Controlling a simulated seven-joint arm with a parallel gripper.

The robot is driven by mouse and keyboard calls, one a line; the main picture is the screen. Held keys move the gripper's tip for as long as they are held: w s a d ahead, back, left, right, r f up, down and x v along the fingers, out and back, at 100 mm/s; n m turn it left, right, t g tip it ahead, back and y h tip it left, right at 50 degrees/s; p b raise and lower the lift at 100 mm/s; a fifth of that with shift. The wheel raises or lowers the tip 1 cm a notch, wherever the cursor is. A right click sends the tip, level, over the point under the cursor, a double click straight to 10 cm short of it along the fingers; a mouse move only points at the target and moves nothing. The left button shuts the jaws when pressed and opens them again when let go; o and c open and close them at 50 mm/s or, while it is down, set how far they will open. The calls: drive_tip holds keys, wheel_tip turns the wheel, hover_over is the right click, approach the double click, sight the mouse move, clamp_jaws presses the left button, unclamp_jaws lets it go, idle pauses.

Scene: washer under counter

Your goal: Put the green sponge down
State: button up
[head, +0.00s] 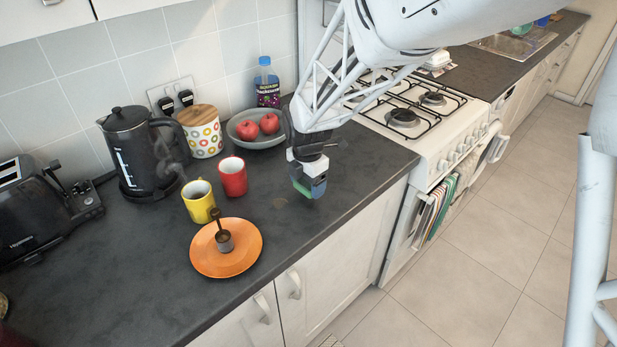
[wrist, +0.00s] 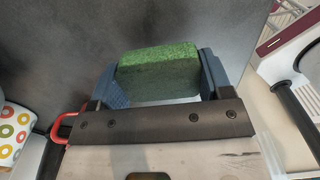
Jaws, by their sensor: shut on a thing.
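The green sponge (wrist: 160,70) is between the two blue fingers of my gripper (wrist: 162,84) in the wrist view, with the dark countertop beyond it. In the head view my gripper (head: 309,187) is low over the counter (head: 340,185), right of the red mug and near the front edge. Only a little of the sponge (head: 301,187) shows there, as a green strip at the fingers. I cannot tell whether the sponge touches the counter.
A red mug (head: 233,177), a yellow mug (head: 198,202) and an orange plate (head: 208,259) with a scoop (head: 224,241) stand left of my gripper. A grey bowl (head: 243,138) of apples is behind. The stove (head: 440,130) is right. Counter around the gripper is clear.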

drive_tip(key=shift+f, duration=1.3)
drive_tip(key=shift+f, duration=0.1)
drive_tip(key=o, duration=1)
drive_tip(key=shift+c, duration=0.2)
wheel_tip(320, 180, up, 12)
drive_tip(key=shift+r, duration=0.15)
drive_tip(key=shift+d, duration=0.1)
